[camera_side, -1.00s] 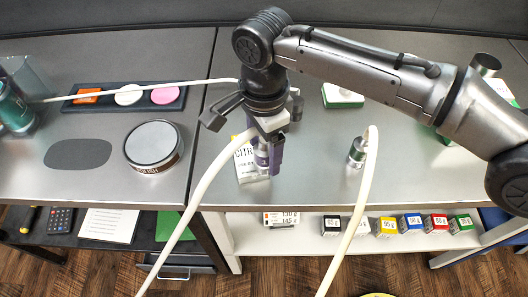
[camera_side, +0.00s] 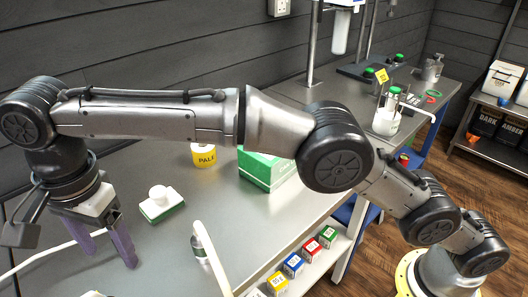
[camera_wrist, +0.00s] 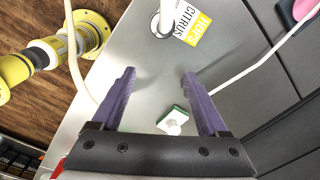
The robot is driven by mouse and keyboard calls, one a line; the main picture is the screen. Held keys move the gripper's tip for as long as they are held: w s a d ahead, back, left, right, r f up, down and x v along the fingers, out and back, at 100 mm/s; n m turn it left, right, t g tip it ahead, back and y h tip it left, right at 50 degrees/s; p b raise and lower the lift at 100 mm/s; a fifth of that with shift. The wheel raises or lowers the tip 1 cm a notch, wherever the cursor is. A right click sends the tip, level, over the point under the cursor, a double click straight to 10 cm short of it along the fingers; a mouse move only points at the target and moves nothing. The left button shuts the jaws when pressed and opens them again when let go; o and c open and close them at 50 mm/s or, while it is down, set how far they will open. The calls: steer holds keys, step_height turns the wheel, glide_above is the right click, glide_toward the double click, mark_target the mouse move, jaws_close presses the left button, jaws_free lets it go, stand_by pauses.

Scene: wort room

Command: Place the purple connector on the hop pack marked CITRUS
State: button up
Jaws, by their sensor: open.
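The hop pack marked CITRUS (camera_wrist: 196,28) lies flat on the steel table at the top of the wrist view, with a white and yellow label. A white hose (camera_wrist: 166,8) ends in an upright round fitting right at the pack's left edge. Its purple colour does not show from above, and I cannot tell whether it rests on the pack or beside it. My gripper (camera_wrist: 158,75) is open and empty, apart from the pack and hose end. In the side view my gripper (camera_side: 110,255) hangs at the lower left, its purple fingers spread.
A green-based block with a white knob (camera_side: 160,206) sits near my gripper. Another hose fitting (camera_side: 200,245) stands on the table. A PALE tub (camera_side: 204,155) and a green box (camera_side: 265,168) stand behind. A thin white hose (camera_wrist: 270,50) crosses the table.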

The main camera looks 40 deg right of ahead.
steer(key=w+d+r+n+t+y, duration=0.1)
steer(key=d+r, duration=0.3)
steer(key=d, duration=0.3)
steer(key=w+d+r+n, duration=0.1)
steer(key=w+d+r, duration=0.1)
steer(key=d+r, duration=0.35)
steer(key=s+d+r+n+t, duration=0.1)
steer(key=s+d+n, duration=0.15)
steer(key=d, duration=0.65)
steer(key=s+d+r+n+t, duration=0.1)
steer(key=s+d, duration=0.2)
steer(key=d, duration=0.5)
steer(key=s+d+f+n+t, duration=0.1)
steer(key=s+d+f+n, duration=0.1)
steer(key=s+d+f, duration=0.3)
steer(key=s+d+f+n+t+h, duration=0.1)
steer(key=s+d+f+n, duration=0.2)
steer(key=s+d, duration=0.8)
step_height(320, 180, down, 2)
steer(key=s, duration=0.2)
steer(key=shift+s+f, duration=0.2)
steer(key=shift+s, duration=0.2)
